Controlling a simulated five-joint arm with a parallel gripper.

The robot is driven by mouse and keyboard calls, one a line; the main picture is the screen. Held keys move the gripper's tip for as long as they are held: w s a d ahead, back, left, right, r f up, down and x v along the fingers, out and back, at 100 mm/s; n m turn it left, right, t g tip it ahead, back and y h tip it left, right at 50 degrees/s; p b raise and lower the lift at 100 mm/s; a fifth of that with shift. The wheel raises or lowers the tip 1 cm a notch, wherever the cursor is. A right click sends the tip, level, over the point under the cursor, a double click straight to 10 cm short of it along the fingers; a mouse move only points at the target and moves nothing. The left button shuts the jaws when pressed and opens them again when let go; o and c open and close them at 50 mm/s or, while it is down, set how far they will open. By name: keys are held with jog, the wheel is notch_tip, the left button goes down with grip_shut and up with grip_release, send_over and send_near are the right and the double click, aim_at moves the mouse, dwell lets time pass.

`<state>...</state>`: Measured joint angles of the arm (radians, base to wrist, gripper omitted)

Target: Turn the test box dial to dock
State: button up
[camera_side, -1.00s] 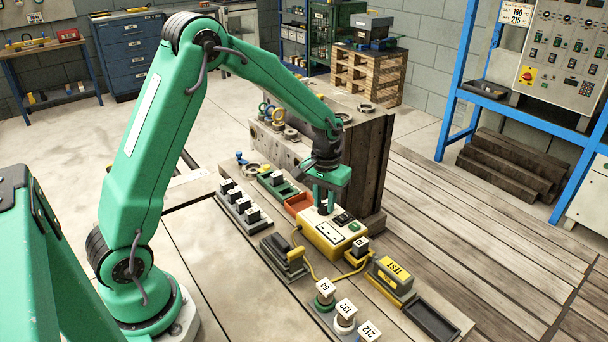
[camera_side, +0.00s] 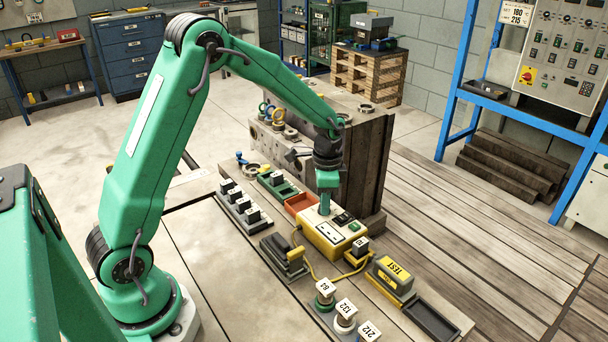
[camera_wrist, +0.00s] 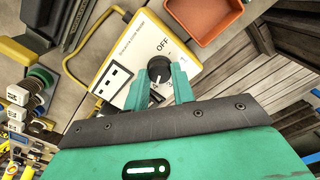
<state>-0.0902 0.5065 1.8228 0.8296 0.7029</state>
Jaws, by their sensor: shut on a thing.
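The test box (camera_side: 327,238) is a yellow-edged box with a pale top, standing on the bench under my gripper (camera_side: 325,207). In the wrist view the box (camera_wrist: 116,62) shows a black dial (camera_wrist: 158,67) near one edge, with the word OFF printed beside it. The fingers of my gripper (camera_wrist: 159,90) are shut on the dial, one on each side. I cannot read a dock mark; part of the top is hidden behind the fingers. Which mark the dial points to is not clear. In the side view the dial is hidden by my gripper.
An orange-red tray (camera_side: 299,203) lies close behind the box, and a large steel mould block (camera_side: 365,150) stands beyond it. A yellow cable (camera_side: 312,268) runs in front. A yellow TEST block (camera_side: 391,277), a black tray (camera_side: 432,322) and numbered spools (camera_side: 345,316) stand nearer.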

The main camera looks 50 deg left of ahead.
jog(key=m, duration=0.3)
jog(key=shift+a+m, duration=0.15)
jog(key=shift+m, duration=2.15)
jog(key=o, duration=1)
jog(key=shift+w+r, duration=0.1)
jog(key=shift+r, duration=3.75)
jog(key=shift+r, duration=0.1)
